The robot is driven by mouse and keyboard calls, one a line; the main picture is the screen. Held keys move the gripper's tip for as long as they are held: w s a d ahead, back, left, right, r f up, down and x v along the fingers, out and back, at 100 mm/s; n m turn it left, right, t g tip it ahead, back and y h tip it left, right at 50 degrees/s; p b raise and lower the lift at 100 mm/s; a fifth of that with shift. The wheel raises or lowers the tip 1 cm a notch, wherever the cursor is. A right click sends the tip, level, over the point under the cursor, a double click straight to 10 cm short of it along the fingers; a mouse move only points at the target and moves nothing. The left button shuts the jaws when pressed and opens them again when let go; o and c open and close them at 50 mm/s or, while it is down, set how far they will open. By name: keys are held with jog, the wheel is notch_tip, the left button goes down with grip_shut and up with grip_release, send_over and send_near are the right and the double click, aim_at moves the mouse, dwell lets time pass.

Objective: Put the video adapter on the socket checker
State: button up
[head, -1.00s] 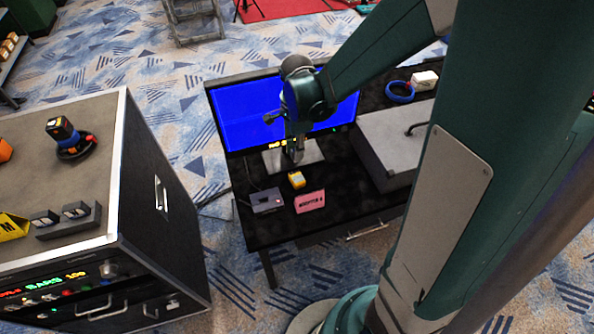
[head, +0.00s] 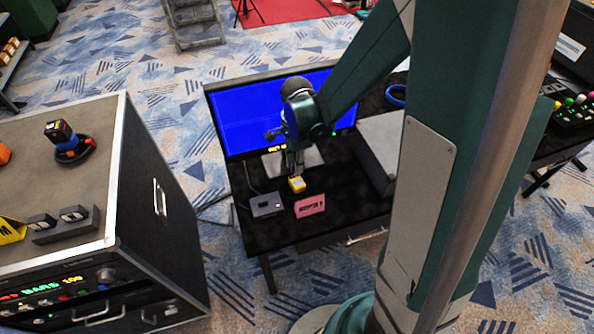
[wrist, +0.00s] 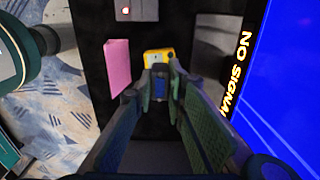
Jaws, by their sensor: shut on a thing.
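The small yellow block, seemingly the video adapter (head: 297,185), is on the black desk in front of the monitor stand. It also shows in the wrist view (wrist: 157,54), at my fingertips. My gripper (head: 296,174) points down and is shut on it; the fingers hide part of it. Whether it is clear of the desktop I cannot tell. A small grey box with a red light, seemingly the socket checker (head: 266,205), lies on the desk to the left of the block, apart from it. In the wrist view the box (wrist: 136,10) is cut off at the top edge.
A pink card (head: 309,205) stands close to the right of the grey box. The monitor (head: 238,115) with a blue screen rises behind. A large grey case (head: 375,150) is on the right. A flight case (head: 150,190) stands left of the desk. The desk front is clear.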

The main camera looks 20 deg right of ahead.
jog(key=shift+f+b, duration=0.3)
jog(key=shift+f, duration=1.55)
jog(key=shift+f, duration=0.15)
jog(key=o, duration=0.8)
jog(key=shift+r, duration=0.2)
jog(key=shift+r+p, duration=0.95)
jog(key=shift+r, duration=5.05)
jog(key=shift+r, duration=0.1)
